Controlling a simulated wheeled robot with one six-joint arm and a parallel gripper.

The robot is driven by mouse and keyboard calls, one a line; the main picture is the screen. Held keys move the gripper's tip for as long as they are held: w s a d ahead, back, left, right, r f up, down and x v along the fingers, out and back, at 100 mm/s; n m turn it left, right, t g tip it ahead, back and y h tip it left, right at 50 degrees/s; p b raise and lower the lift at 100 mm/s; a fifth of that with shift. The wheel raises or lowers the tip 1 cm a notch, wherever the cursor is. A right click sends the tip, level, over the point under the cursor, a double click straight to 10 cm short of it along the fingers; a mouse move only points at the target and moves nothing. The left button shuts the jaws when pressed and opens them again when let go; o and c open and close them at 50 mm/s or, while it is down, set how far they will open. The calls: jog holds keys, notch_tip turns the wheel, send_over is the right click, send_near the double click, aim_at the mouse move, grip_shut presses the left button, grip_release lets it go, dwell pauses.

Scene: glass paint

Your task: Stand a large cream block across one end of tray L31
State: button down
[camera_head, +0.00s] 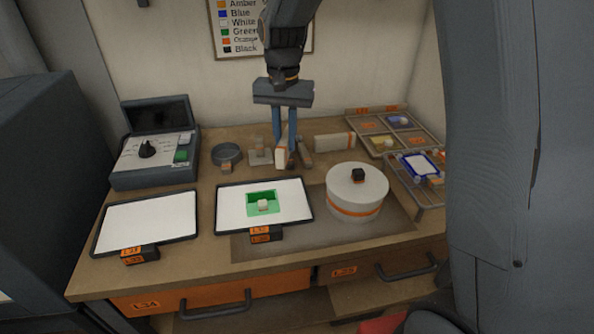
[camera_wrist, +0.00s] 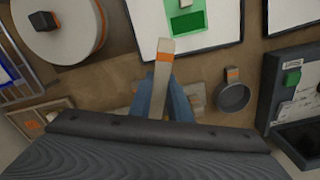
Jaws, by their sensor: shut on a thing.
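My gripper (camera_head: 285,150) is shut on a cream block (camera_head: 281,157) with an orange band, above the back of the table, behind the middle tray. In the wrist view the block (camera_wrist: 165,48) sticks out from between the blue fingers (camera_wrist: 164,85) and overlaps the middle tray in the picture. A white tray (camera_head: 146,220) with a dark rim lies flat at the left, its surface bare.
Another cream block with an orange band (camera_head: 335,142) lies right of the gripper. A round white turntable (camera_head: 356,194) with a black knob stands right of the middle tray. A round dish (camera_head: 226,153) and a control box (camera_head: 155,150) stand at back left. Racks fill the right.

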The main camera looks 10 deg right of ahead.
jog(key=d+f+p, duration=0.1)
jog(key=d+f, duration=0.1)
jog(key=d, duration=0.2)
jog(key=d+f+p, duration=0.1)
jog(key=d+f, duration=0.1)
jog(key=d, duration=0.2)
jog(key=d+f+p, duration=0.1)
jog(key=d+f, duration=0.1)
jog(key=d, duration=0.2)
jog(key=shift+p, duration=0.4)
jog(key=shift+s+d+f+p, duration=0.1)
jog(key=shift+d+f+p, duration=0.4)
jog(key=shift+d+f, duration=0.45)
jog(key=shift+f, duration=0.05)
jog(key=shift+f, duration=0.15)
jog(key=c, duration=1.6)
grip_release()
jog(key=shift+c, duration=0.2)
